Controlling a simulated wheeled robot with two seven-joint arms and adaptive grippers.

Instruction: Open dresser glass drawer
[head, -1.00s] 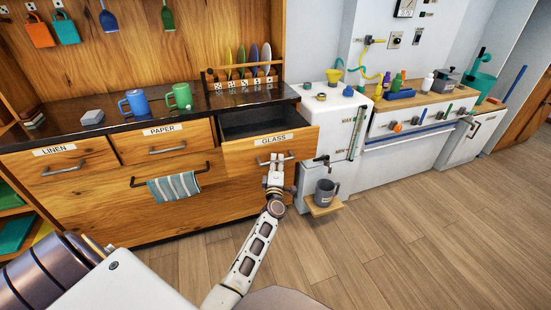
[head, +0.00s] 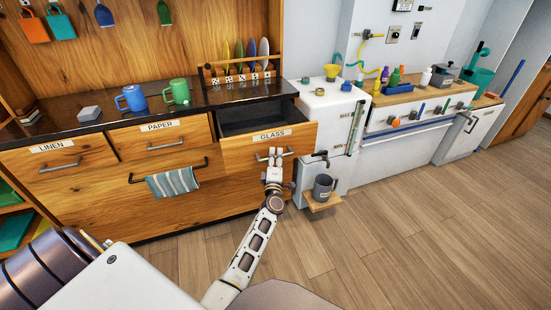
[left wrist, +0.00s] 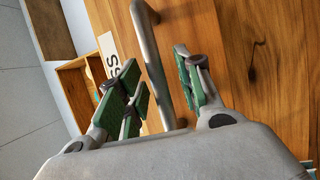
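The glass drawer (head: 238,160) is pulled out from the dresser (head: 110,205), and its dark, empty-looking interior shows behind the front. Its front has a GLASS label and a grey bar handle (head: 288,153). My left gripper (head: 272,155) is at this handle, in front of the drawer. In the left wrist view, the fingers of the left gripper (left wrist: 162,82) stand apart with the handle (left wrist: 147,35) passing between them. The green pads do not appear to press on the bar. My right gripper is not in view.
LINEN and PAPER drawers are shut at the left. A striped towel (head: 172,182) hangs on the wide lower handle. A white tank (head: 330,115) and a grey mug (head: 323,187) on a small shelf stand close right of the drawer. The wooden floor (head: 400,220) in front is clear.

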